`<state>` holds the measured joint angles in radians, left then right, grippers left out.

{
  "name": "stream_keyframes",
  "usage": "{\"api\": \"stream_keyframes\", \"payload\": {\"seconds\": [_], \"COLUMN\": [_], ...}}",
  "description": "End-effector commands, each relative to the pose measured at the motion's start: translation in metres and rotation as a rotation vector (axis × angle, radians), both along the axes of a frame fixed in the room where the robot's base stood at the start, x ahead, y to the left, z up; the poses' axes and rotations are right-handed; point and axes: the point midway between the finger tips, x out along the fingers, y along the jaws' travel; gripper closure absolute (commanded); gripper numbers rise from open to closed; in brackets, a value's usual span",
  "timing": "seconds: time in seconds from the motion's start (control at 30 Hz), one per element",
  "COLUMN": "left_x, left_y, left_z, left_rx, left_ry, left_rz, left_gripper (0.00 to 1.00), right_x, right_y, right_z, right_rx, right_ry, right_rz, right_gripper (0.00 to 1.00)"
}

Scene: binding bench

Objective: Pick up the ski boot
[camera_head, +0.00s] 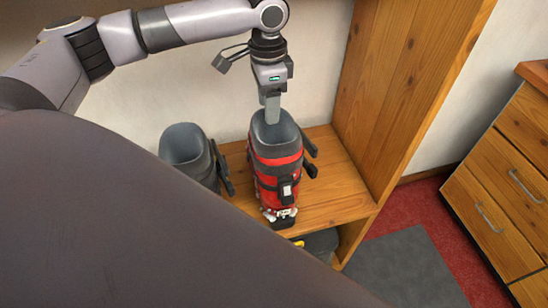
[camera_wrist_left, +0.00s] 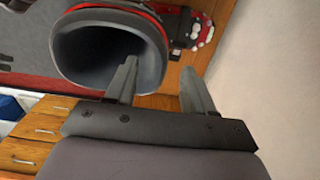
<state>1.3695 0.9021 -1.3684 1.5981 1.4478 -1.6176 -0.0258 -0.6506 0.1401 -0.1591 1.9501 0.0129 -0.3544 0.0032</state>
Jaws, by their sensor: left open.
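The red and black ski boot (camera_head: 273,163) stands upright on a wooden shelf (camera_head: 335,190) in the head view. Its dark open top shows in the wrist view (camera_wrist_left: 82,57). My left gripper (camera_head: 272,112) points down at the top of this boot. In the wrist view my left gripper (camera_wrist_left: 158,68) is open. One finger overlaps the boot's opening and the other lies outside its rim, over the wood. I cannot tell how deep the first finger reaches or whether either finger touches the boot. My right gripper is not in view.
A grey and black boot (camera_head: 186,148) stands on the shelf just left of the red one. A wooden side panel (camera_head: 400,85) closes the shelf on the right. A dark object (camera_head: 322,243) sits below the shelf. A drawer cabinet (camera_head: 505,175) stands farther right.

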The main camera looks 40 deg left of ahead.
Motion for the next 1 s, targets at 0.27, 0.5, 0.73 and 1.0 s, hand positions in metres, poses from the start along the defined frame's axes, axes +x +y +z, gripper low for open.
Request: {"api": "stream_keyframes", "payload": {"seconds": [0.27,0.5,0.73,1.0], "left_x": [-0.002,-0.002,-0.002,-0.002], "left_y": [0.0,-0.001,-0.001,0.0], "left_z": [-0.039,-0.045,-0.045,-0.045], "left_rx": [0.001,0.0,0.0,0.003], "left_ry": [0.002,0.0,0.0,-0.001], "left_rz": [0.0,-0.001,-0.001,-0.002], "left_gripper": [0.47,0.47,0.99,1.0], "right_x": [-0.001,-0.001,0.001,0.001], "right_y": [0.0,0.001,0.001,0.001], "right_z": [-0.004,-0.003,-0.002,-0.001], "right_rx": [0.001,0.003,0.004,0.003], "right_ry": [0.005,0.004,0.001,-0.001], "right_rz": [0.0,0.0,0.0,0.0], "right_gripper": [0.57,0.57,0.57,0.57]}}
